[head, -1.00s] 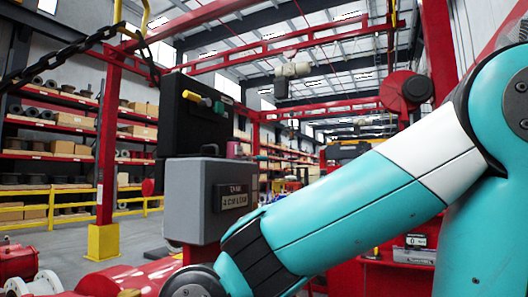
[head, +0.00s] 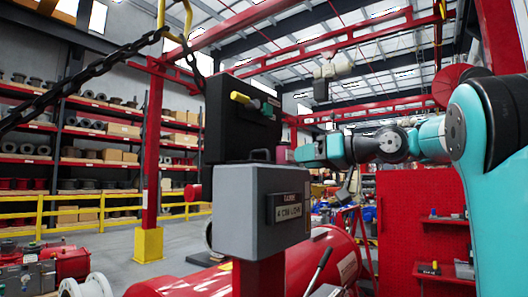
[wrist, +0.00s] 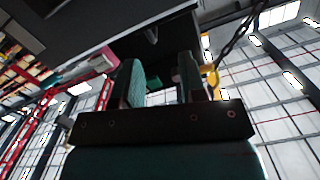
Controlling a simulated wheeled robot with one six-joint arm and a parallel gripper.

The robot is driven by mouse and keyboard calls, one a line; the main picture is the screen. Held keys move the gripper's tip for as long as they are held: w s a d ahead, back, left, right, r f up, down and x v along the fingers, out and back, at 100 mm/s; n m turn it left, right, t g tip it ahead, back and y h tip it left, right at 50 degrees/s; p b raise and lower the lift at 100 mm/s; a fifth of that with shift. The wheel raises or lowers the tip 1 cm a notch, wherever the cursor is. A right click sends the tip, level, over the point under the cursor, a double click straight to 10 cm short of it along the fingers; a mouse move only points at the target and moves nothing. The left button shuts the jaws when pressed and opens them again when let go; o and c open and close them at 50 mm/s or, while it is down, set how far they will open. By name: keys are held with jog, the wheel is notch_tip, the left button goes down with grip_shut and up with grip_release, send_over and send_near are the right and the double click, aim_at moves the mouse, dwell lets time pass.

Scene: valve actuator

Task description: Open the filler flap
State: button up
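I cannot pick out the filler flap for certain. In the head view a black housing (head: 242,125), with a yellow knob (head: 240,97) and a green part (head: 267,109) on it, stands above a grey box (head: 240,200) with a handle on top and a dark label plate. My arm comes in from the right, its end just right of the black housing. In the wrist view my gripper (wrist: 159,70) has its two teal fingers apart. A small green part (wrist: 153,84) shows between them; I see no contact. A dark panel (wrist: 110,30) fills the upper left.
A pink object (head: 282,155) is close by the black housing and shows near the left finger in the wrist view (wrist: 100,64). A black chain (head: 80,80) hangs at the left. A red cylinder (head: 315,260) lies behind the grey box. Red post (head: 154,150) and shelves stand behind.

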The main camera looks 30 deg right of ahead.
jog(key=s+d+r+t, duration=0.1)
jog(key=s+d+r, duration=0.1)
jog(key=d+r, duration=0.1)
jog(key=p, duration=0.7)
send_near(264, 151)
jog(key=x, duration=0.9)
jog(key=shift+w+d+r, duration=0.15)
jog(key=shift+w, duration=0.6)
grip_shut()
